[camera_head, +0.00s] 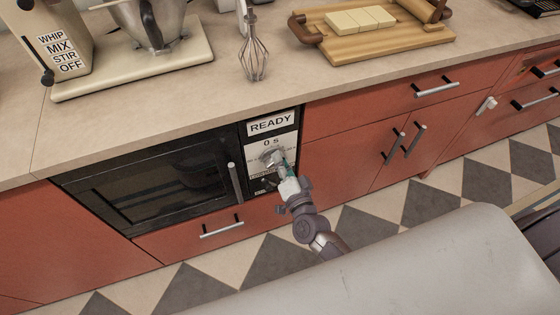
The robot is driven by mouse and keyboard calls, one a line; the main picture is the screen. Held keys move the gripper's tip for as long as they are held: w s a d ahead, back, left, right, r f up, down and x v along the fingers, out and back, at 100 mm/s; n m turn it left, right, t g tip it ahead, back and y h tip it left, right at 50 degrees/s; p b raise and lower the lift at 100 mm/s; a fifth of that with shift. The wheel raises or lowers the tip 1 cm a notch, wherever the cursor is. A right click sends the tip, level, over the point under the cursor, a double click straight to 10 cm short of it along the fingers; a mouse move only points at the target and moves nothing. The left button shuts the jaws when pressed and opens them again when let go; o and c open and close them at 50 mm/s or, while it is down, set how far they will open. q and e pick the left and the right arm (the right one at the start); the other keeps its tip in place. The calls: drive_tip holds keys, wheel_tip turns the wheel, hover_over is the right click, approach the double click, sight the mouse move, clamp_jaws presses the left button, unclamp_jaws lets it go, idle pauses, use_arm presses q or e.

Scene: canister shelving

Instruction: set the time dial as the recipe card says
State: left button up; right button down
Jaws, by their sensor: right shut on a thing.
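The time dial (271,156) is a grey knob on the control panel of a black built-in microwave (160,178). The panel's upper sign (271,123) reads READY and the display under it (270,142) reads 0 s. My right gripper (282,164) comes up from below and is shut on the dial. Its fingers and the small print around the dial are too small to make out the pointer's setting. A second, dark knob shows partly just below, beside the gripper. I see no recipe card in this view. My left gripper is not in view.
A stand mixer (68,45) marked WHIP, MIX, STIR, OFF, a whisk (254,55) and a wooden board (390,42) with pale blocks stand on the counter (215,100). The microwave's upright handle (235,182) sticks out left of the gripper. Red drawers and doors flank the microwave.

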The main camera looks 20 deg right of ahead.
drive_tip(key=shift+f+m, duration=0.15)
drive_tip(key=shift+m, duration=0.35)
drive_tip(key=c, duration=1.1)
unclamp_jaws()
drive_tip(key=s, duration=1.2)
drive_tip(key=shift+d, duration=0.25)
